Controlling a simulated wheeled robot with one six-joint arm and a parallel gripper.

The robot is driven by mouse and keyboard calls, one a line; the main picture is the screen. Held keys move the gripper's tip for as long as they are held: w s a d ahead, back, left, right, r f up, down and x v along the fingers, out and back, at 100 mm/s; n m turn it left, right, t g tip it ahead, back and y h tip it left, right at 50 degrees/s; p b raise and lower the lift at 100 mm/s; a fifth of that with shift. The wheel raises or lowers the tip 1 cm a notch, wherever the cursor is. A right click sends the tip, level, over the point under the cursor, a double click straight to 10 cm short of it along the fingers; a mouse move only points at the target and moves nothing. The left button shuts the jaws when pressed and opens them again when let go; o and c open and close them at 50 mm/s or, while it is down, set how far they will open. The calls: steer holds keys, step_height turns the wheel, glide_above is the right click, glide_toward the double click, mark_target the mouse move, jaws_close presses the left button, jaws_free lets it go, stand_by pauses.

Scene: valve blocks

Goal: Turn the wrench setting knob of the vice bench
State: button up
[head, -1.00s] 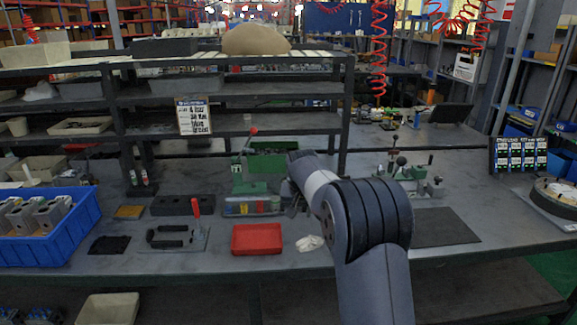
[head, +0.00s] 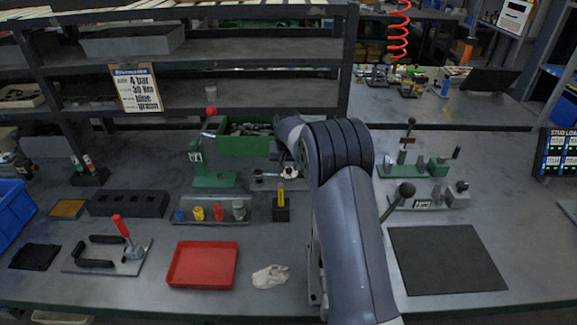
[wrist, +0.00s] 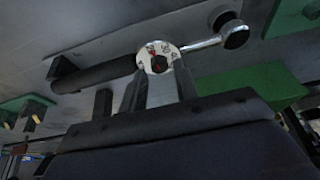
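The wrench lies on the bench, with a black grip (wrist: 95,85) and a chrome shaft with a black end in the wrist view. Its white, numbered round dial has a dark knob (wrist: 158,63) and a red mark in the middle. In the head view the dial (head: 289,173) is small, just below my gripper. My gripper's two grey fingers (wrist: 163,82) stand apart in the wrist view, with their tips close to the dial's edge. I cannot tell whether they touch it. In the head view my arm hides most of the fingers.
A green bin (head: 250,142) stands behind the wrench, and a green stand (head: 212,178) with a red-knobbed lever is to its left. A rack of coloured parts (head: 212,213) and a red tray (head: 203,264) lie in front. Vice-like fixtures (head: 430,165) and a dark mat (head: 446,260) are right.

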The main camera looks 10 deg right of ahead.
mark_target(289, 170)
steer(key=shift+w+d+f, duration=0.2)
steer(key=shift+w+f, duration=0.25)
steer(key=shift+f, duration=0.05)
steer(key=shift+w+f, duration=0.2)
steer(key=shift+f, duration=0.25)
steer(key=shift+c, duration=0.5)
jaws_close()
